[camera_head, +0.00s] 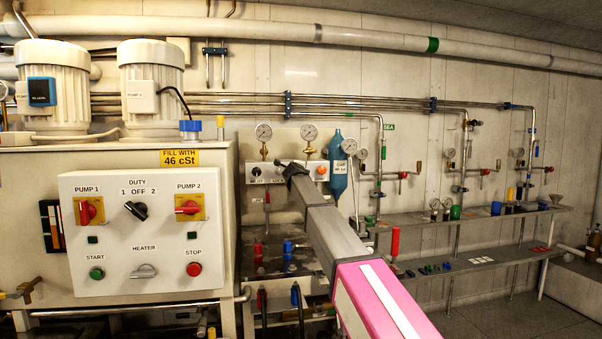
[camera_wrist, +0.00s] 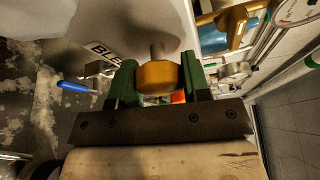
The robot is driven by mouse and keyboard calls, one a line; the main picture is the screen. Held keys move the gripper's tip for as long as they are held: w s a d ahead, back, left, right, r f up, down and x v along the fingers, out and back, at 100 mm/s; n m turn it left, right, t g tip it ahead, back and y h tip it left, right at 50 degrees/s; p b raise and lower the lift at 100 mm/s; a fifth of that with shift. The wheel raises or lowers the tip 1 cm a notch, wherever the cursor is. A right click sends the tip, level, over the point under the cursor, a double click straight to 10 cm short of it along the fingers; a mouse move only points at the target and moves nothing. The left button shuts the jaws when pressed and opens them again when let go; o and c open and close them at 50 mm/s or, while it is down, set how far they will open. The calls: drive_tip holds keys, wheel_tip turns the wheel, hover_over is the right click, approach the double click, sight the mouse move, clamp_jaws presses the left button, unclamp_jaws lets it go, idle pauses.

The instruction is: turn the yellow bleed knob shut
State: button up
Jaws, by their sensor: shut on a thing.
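The yellow bleed knob (camera_wrist: 158,78) shows in the wrist view on a short grey stem that leads to a pale panel. My gripper (camera_wrist: 160,84) has its two green fingers on either side of the knob, shut on it. A label (camera_wrist: 103,50) reading "BLE" is partly hidden beside the left finger. In the head view my grey and pink arm reaches toward the back wall, and its far end is near the white gauge panel (camera_head: 262,173). The knob cannot be made out in the head view.
A blue-handled lever (camera_wrist: 75,87) is left of the fingers in the wrist view. A brass fitting (camera_wrist: 225,27) and a gauge (camera_wrist: 296,10) are at upper right. In the head view, a blue cylinder (camera_head: 338,165) and a red handle (camera_head: 395,241) are close to my arm.

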drive_tip(key=shift+m, duration=0.4)
drive_tip(key=o, duration=0.9)
drive_tip(key=shift+o, duration=0.2)
drive_tip(key=s+a+r, duration=0.1)
drive_tip(key=s, duration=0.9)
drive_tip(key=shift+s, duration=0.35)
